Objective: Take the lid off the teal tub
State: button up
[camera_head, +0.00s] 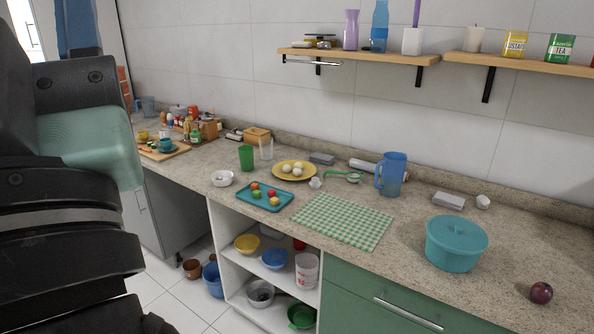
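The teal tub (453,255) stands upright on the speckled counter at the right. My arm fills the left edge of the view, close to the camera and far from the tub. The gripper fingers do not show, so I cannot see whether they hold anything.
A plum-coloured ball (541,293) lies right of the tub. A green checked cloth (341,221) lies left of it, with a blue jug (391,174) behind. A grey block (448,201) is behind the tub. Wooden shelves (358,55) hang above. Counter around the tub is mostly clear.

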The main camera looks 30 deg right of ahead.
aim_at(458, 235)
jog(key=z, duration=0.4)
jog(key=i+l+z, duration=0.1)
jog(key=z, duration=0.65)
jog(key=i+l+z, duration=0.1)
jog(key=z, duration=0.3)
jog(key=i+l, duration=0.1)
jog(key=i, duration=0.35)
jog(key=i+l+z, duration=0.1)
jog(key=i, duration=0.35)
